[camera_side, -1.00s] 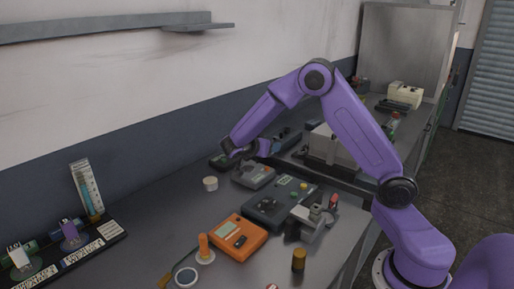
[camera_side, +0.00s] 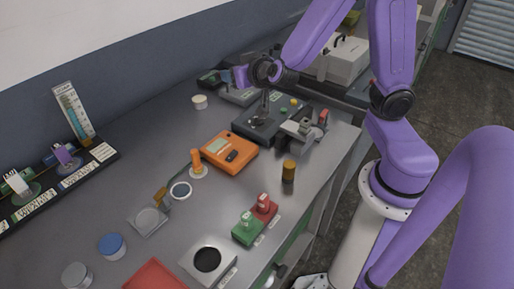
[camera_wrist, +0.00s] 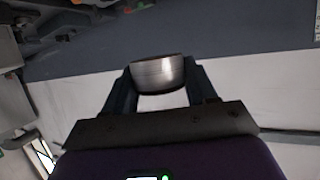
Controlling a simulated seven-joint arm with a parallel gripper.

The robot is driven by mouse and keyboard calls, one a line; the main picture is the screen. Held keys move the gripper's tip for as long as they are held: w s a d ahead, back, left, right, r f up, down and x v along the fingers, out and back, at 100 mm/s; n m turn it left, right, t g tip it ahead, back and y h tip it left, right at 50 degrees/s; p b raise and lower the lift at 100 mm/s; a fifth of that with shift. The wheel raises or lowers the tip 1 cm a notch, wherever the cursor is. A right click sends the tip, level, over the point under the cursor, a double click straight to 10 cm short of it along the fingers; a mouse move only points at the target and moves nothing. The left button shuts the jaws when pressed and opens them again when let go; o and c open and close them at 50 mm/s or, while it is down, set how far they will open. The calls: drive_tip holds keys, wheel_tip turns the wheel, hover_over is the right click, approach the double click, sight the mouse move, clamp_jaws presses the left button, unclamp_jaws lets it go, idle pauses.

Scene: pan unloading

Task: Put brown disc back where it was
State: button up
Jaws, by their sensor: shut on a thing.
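In the wrist view my gripper (camera_wrist: 160,85) is shut on a short, round metal disc (camera_wrist: 158,73). Its side looks brushed silver-grey, with a thin brownish upper edge. I cannot tell from its colour whether this is the brown disc, and the side view barely shows it. A brown-gold cylinder (camera_side: 288,171) stands upright on the bench near the front edge. A white scale (camera_side: 208,262) with a round black plate stands at the front.
Red and green blocks (camera_side: 250,228) stand near the front edge.

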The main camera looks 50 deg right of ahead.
drive_tip(key=shift+s+a+n+y, duration=0.3)
drive_tip(key=shift+a, duration=0.15)
drive_tip(key=shift+w+d, duration=0.1)
idle(1.2)
drive_tip(key=shift+w+d, duration=0.2)
drive_tip(key=shift+d, duration=0.05)
drive_tip(key=w+d+f+m+g+h, duration=0.1)
drive_tip(key=d+m+g+h, duration=0.8)
drive_tip(key=d+m, duration=0.3)
drive_tip(key=shift+w+d+f+m+g, duration=0.3)
drive_tip(key=shift+d+m+g, duration=0.15)
drive_tip(key=shift+g, duration=0.25)
